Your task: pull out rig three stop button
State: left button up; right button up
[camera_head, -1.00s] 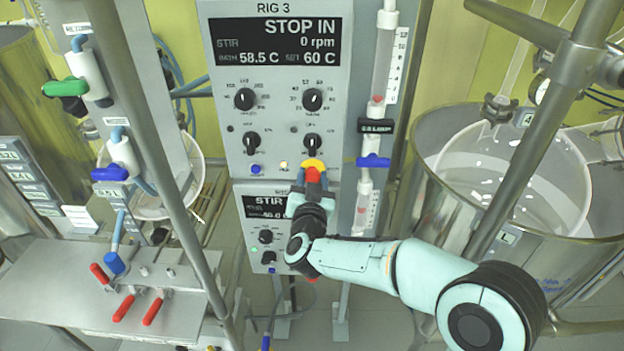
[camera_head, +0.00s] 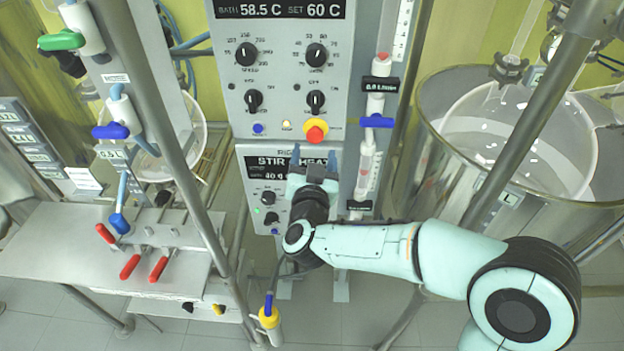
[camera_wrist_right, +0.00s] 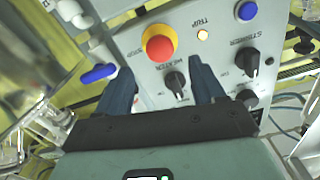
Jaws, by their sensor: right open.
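The rig three stop button is a red mushroom knob (camera_head: 316,131) on a yellow collar, at the lower right of the grey rig panel (camera_head: 236,100). In the right wrist view the red knob (camera_wrist_right: 160,48) shows whole, beyond the fingertips. My right gripper (camera_head: 316,154) is just below the button in the head view, fingers spread, with nothing between them. In the right wrist view the open gripper (camera_wrist_right: 161,76) is apart from the knob. Whether the knob is in or out I cannot tell. My left gripper is not in view.
An amber trip lamp (camera_wrist_right: 203,34) is lit beside a blue button (camera_wrist_right: 247,11). A lower stirrer panel (camera_head: 257,168) stands behind my gripper. A flow tube with a blue valve (camera_head: 377,121) is close on the right; a steel vessel (camera_head: 450,190) stands further right.

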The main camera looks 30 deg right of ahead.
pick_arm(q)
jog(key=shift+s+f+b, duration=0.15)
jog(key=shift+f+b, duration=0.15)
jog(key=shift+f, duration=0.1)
pick_arm(e)
jog(key=v, duration=0.7)
jog(key=shift+a, duration=0.15)
jog(key=shift+s, duration=0.15)
